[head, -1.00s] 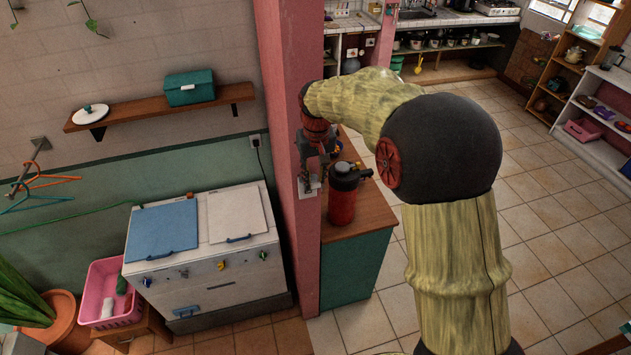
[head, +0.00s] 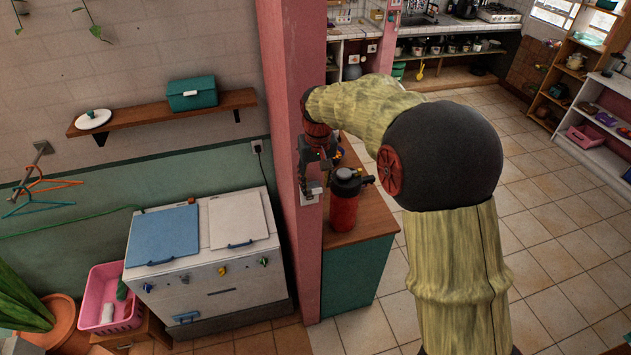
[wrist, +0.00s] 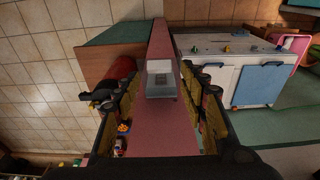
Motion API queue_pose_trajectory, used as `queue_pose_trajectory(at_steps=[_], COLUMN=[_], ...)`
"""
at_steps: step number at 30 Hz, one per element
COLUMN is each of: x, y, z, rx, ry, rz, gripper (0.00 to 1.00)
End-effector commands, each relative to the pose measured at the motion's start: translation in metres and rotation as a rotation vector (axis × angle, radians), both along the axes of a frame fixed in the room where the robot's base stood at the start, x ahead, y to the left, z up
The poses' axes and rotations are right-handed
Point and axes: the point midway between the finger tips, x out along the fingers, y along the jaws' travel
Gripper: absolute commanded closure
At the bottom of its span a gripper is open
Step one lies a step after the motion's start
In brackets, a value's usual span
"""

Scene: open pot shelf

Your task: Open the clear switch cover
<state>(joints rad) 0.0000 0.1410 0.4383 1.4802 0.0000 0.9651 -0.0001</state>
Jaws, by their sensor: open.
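The clear switch cover (wrist: 162,89) shows in the wrist view as a small grey see-through box on the pink pillar, with a pale plate (wrist: 160,66) beside it. I cannot tell whether its lid is raised. My gripper (wrist: 163,90) is open, its dark and yellow fingers spread on either side of the cover, with no clear contact. In the head view my gripper (head: 311,180) is beside the pillar's face, and it largely hides the switch; only a bit of pale plate (head: 310,199) shows.
The pink pillar (head: 285,120) stands close by my gripper. A red flask (head: 344,208) with a black top stands on the wooden counter (head: 372,222) just right of it. A white appliance (head: 215,285) with blue and white lids is at the left. The tiled floor at right is open.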

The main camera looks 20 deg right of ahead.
Motion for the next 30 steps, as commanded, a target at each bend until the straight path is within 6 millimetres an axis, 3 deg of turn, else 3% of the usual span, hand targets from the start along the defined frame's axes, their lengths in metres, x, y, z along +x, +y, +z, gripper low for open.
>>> queue_pose_trajectory(at_steps=[8, 22, 30], x=[-0.001, -0.010, -0.013], y=[0.000, 0.000, 0.000], z=[0.006, 0.090, 0.116], rx=[0.000, 0.000, 0.000], ry=[0.001, -0.001, 0.001], rz=[0.000, 0.000, 0.000], gripper=[0.58, 0.58, 0.58])
